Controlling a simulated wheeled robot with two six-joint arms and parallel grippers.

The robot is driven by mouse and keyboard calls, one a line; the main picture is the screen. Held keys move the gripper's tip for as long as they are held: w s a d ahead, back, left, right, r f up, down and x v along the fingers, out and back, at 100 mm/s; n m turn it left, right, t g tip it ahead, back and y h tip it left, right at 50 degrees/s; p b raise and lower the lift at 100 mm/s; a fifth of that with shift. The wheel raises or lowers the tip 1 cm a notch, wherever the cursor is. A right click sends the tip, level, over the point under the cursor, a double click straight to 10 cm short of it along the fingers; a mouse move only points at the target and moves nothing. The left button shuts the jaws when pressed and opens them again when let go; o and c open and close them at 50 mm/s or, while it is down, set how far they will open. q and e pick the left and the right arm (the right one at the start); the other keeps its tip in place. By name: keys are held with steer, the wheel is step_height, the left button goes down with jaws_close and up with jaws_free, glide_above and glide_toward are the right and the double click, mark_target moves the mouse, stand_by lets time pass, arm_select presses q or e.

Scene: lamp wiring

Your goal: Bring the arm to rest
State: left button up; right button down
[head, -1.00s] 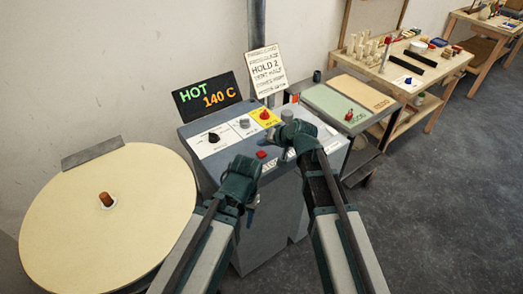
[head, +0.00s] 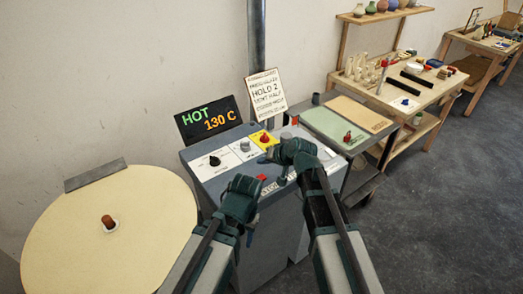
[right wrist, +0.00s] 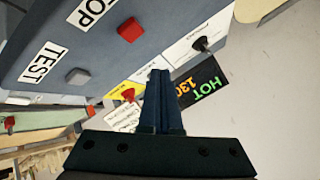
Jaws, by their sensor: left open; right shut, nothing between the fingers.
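My right gripper (head: 281,180) hangs above the front part of the grey control box (head: 202,171). Its two fingers are pressed together with nothing between them, as the right wrist view shows (right wrist: 161,102). My left gripper (head: 251,236) is lower and to the left, in front of the box. It is open and holds nothing; its fingertips are small in the head view. Both arms reach forward from the bottom edge, and neither gripper visibly grasps any control.
The box carries a black knob (head: 214,161), a red button (right wrist: 130,30), a grey button (right wrist: 77,76) and a display (head: 208,120) reading HOT 130 C. A round pale table (head: 60,235) stands left. A cart with green (head: 325,125) and tan panels and a workbench stand right. Floor is clear at right.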

steer(key=s+d+f+n+g+h, duration=0.1)
steer(key=s+f+g+h, duration=0.1)
steer(key=s, duration=0.6)
steer(key=s+d+f+n+g+h, duration=0.2)
steer(key=s+h, duration=0.1)
steer(key=s, duration=0.6)
steer(key=s+d+f+n+g+h, duration=0.1)
steer(key=s+d+f+g+h, duration=0.1)
steer(key=s, duration=0.6)
steer(key=shift+s+d+f+g+h, duration=0.25)
steer(key=shift+s+g+h, duration=0.1)
steer(key=shift+g, duration=0.25)
